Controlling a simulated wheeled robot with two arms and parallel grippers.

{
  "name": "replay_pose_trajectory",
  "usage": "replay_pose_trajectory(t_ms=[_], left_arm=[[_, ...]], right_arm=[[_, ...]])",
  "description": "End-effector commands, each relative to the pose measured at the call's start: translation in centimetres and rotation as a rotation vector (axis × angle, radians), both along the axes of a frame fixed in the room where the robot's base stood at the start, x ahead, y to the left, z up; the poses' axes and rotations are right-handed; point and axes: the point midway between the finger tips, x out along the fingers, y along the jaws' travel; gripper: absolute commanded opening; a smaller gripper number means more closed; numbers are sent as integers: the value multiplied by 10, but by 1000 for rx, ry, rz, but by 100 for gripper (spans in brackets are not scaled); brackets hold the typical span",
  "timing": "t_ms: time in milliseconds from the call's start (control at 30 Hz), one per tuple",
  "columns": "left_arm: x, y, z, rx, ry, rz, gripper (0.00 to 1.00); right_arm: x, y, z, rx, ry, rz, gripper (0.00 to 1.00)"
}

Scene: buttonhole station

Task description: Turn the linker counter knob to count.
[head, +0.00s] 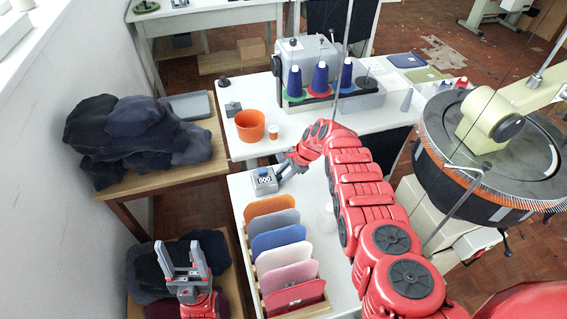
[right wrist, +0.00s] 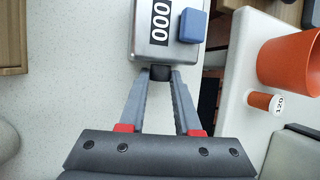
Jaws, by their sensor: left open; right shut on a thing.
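The linker counter (head: 264,183) is a small grey box on the white table. In the right wrist view the counter (right wrist: 143,38) shows a display reading 000 and a blue button (right wrist: 193,25). Its dark knob (right wrist: 160,73) sticks out from the side facing my right gripper. My right gripper (right wrist: 160,78) has its fingertips closed on the knob, one on each side. In the head view my right gripper (head: 281,172) reaches the counter from the right. My left gripper (head: 187,258) is open and empty, low at the left over dark folded cloth.
A rack of coloured panels (head: 285,245) stands in front of the counter. Dark garments (head: 135,140) are piled on the left table. A round linking machine (head: 500,150) stands at right.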

Motion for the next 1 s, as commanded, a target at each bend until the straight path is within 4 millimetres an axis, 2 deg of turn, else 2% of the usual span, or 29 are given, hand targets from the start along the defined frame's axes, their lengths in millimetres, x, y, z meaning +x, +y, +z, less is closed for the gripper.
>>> replay_pose_trajectory(t_ms=[33,233,333,533,733,1000], left_arm=[[0,0,23,0,0,0,62],[0,0,67,0,0,0,62],[0,0,81,0,0,0,62],[0,0,93,0,0,0,62],[0,0,91,0,0,0,62],[0,0,91,0,0,0,62]], right_arm=[[-1,1,13,4,-15,0,0],[-4,-1,11,17,-103,-3,0],[-4,-2,8,26,-159,-5,0],[-7,-2,0,48,-267,-7,0],[-6,-3,-2,66,-358,-7,0],[-8,-2,-2,71,-379,-5,0]])
